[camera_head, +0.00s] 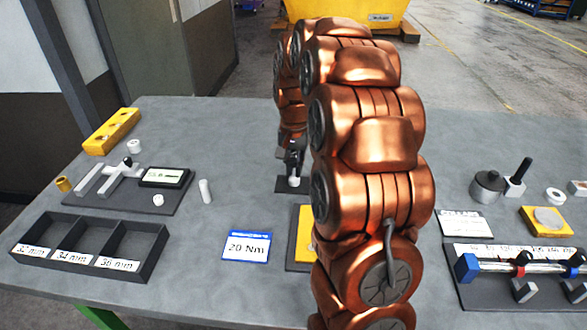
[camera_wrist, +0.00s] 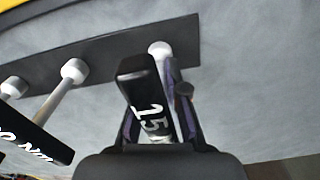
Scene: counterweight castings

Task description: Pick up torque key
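My gripper (camera_wrist: 160,115) is at a black handle with white digits starting "15" (camera_wrist: 137,75), which looks like a torque key's handle. The handle lies between the two fingers, with little or no gap on either side; I cannot tell whether they press on it. A white knob (camera_wrist: 160,49) shows just beyond the handle, over a dark plate (camera_wrist: 115,58). A second black-handled tool (camera_wrist: 35,137) with a white-tipped rod lies to the left in the wrist view. In the head view my gripper (camera_head: 292,158) is low over the table's far middle, partly hidden by my arm.
The grey table (camera_head: 200,270) holds a three-part tray (camera_head: 62,234) at left. A "20 Nm" card (camera_head: 246,247) lies in front. A yellow block (camera_head: 303,238) is partly behind my arm. At right are a dark weight (camera_head: 487,187) and a blue-ended rail fixture (camera_head: 466,268).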

